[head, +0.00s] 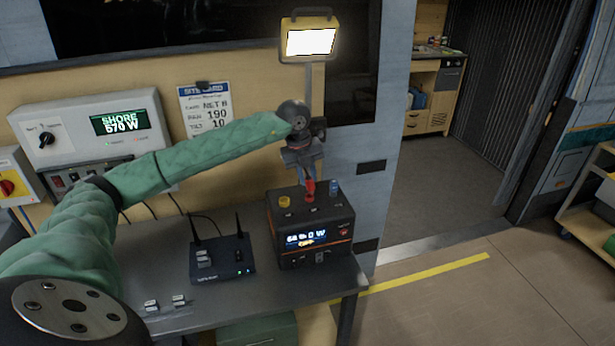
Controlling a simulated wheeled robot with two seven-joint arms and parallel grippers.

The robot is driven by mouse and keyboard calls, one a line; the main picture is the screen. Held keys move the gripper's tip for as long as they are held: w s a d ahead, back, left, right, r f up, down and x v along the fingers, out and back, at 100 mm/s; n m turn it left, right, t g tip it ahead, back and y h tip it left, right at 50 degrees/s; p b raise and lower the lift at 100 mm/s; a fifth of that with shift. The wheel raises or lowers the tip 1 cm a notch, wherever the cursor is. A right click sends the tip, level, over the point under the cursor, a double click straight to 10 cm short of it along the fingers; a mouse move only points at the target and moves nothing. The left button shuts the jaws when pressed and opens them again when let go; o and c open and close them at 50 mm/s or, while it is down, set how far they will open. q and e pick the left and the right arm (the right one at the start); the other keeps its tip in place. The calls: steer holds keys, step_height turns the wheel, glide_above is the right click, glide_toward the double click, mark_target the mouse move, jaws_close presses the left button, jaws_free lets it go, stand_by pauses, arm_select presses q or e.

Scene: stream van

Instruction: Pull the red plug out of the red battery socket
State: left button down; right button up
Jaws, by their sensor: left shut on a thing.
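The battery (316,232) is a dark box with orange trim and a lit front display, on the right end of the grey bench. The red plug (309,187) stands upright at the middle of its top. My left gripper (309,179) comes down from above and is shut on the red plug. The red socket shows as a small red part (309,198) under the plug; whether the plug is still seated in it I cannot tell. A yellow part (285,201) and a blue part (334,187) stand on the top at either side. My right gripper is not in view.
A black router (222,259) with two upright antennas stands left of the battery. Small pale blocks (165,303) lie near the bench's front. A lit work lamp (309,41) rises behind my gripper. A shore power panel (92,128) is at the left wall.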

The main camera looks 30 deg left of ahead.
arm_select(q)
steer(key=shift+r, duration=0.35)
stand_by(0.3)
steer(key=shift+r+p, duration=0.3)
steer(key=shift+r, duration=1.1)
steer(key=shift+f, duration=0.1)
